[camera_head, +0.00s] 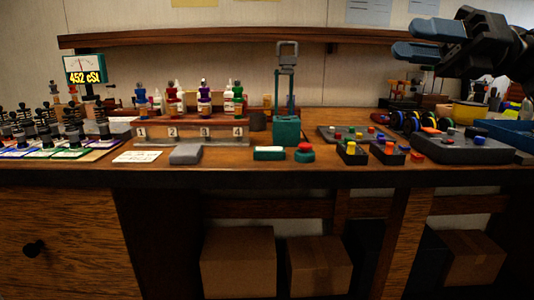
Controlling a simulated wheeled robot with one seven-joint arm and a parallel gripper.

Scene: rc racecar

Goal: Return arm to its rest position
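My gripper (404,39) is at the upper right, raised above the workbench (330,171) and pointing left. Its two blue-grey fingers are apart with nothing between them. My dark arm comes in from the right edge, and most of it is out of view. The gripper is in front of the wall and near the right end of the wooden shelf (230,38) in the picture.
A numbered rack (190,132) holds small bottles. A teal press (286,130) stands mid-bench. Dark shock absorbers (45,118) stand at left. Small bins with coloured parts, a grey tray (465,150) and a blue tray (510,134) are at right. Boxes (238,262) sit underneath.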

